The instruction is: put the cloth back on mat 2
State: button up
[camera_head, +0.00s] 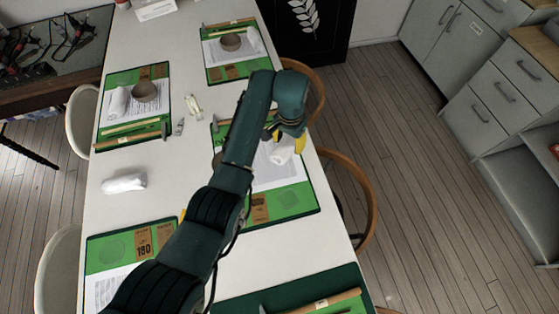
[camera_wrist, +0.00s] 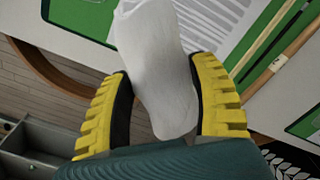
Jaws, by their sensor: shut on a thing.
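My gripper (camera_head: 286,142) is shut on a white rolled cloth (camera_head: 281,154), above the green mat (camera_head: 292,204) on the table's right side. In the wrist view the cloth (camera_wrist: 158,75) lies between the two yellow fingers of my gripper (camera_wrist: 162,80), with a printed sheet and part of a green mat (camera_wrist: 78,18) behind it. I cannot tell whether the cloth touches the mat. A second white rolled cloth (camera_head: 124,183) lies on the bare table at the left. No mat number is readable, so I cannot tell which is mat 2. My arm hides part of the mat under the gripper.
Other green mats lie at the far left (camera_head: 112,142), far right (camera_head: 214,75), near left (camera_head: 100,256) and near right (camera_head: 352,284). Brown bowls (camera_head: 144,90) stand on the far mats. Small items (camera_head: 193,104) lie mid-table (camera_head: 160,212). Chairs (camera_head: 362,205) line the sides.

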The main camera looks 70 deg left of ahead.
jog(key=shift+n, duration=0.3)
jog(key=a+f+b, duration=0.1)
jog(key=f, duration=0.2)
jog(key=s+a+f+b, duration=0.1)
jog(key=f, duration=0.3)
jog(key=s+a+f+b, duration=0.1)
jog(key=f+b, duration=0.1)
jog(key=f, duration=0.1)
jog(key=shift+s+a+f, duration=0.1)
jog(key=shift+a+f, duration=0.15)
jog(key=shift+a, duration=0.15)
jog(key=shift+f, duration=0.2)
jog(key=o, duration=1.2)
jog(key=shift+r, duration=0.1)
notch_tip(320, 180, up, 12)
jog(key=p, duration=0.3)
